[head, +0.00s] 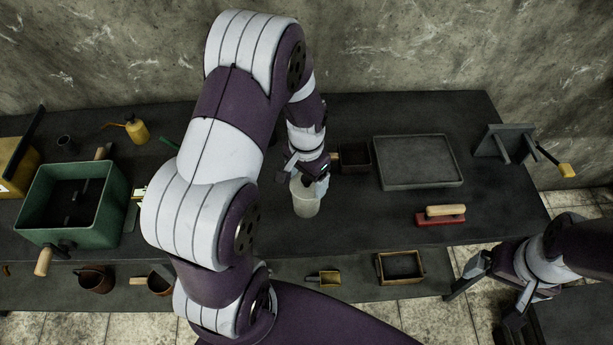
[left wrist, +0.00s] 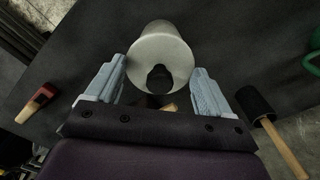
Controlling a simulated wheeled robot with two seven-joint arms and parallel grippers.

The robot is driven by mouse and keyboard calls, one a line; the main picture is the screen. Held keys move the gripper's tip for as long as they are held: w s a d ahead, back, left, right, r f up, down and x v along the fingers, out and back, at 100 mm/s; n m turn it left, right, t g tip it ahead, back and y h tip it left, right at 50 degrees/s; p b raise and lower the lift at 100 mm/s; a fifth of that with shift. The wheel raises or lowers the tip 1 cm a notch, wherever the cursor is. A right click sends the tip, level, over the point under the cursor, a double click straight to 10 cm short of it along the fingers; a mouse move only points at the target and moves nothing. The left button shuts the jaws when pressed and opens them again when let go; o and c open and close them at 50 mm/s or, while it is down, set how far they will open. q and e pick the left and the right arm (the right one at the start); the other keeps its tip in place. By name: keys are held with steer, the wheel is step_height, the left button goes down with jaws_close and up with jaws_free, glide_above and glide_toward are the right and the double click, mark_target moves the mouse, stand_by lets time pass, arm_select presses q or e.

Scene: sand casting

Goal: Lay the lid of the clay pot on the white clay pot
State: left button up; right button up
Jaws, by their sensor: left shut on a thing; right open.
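The white clay pot (head: 306,206) stands upright on the dark table, below my left gripper (head: 311,180). In the left wrist view its pale wall (left wrist: 155,31) shows beyond a pale round face, which looks like the lid (left wrist: 145,58), with a dark knob-like shape at its near side. My left gripper, also in the left wrist view (left wrist: 157,82), has its fingers on either side of this face and is shut on the lid. Whether the lid touches the pot's rim cannot be told. My right gripper (head: 481,300) is open and empty at the lower right.
A dark box (head: 354,170) and a grey tray (head: 420,183) stand right of the pot. A red float with a wooden handle (head: 440,220) lies farther right. A green bin (head: 119,215) stands at left. A black mallet (left wrist: 255,103) shows in the left wrist view.

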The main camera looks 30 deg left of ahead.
mark_target(306, 178)
arm_select(q)
steer(key=shift+f, duration=0.25)
steer(key=shift+f, duration=0.2)
steer(key=o, duration=0.9)
step_height(306, 178, up, 12)
steer(key=s+d+f+n+t, duration=0.1)
steer(key=s+d+n, duration=0.1)
steer(key=s+d, duration=0.3)
steer(key=s, duration=0.4)
steer(key=shift+d+f+n, duration=0.15)
steer(key=shift+f+n, duration=0.05)
steer(key=shift+n, duration=0.1)
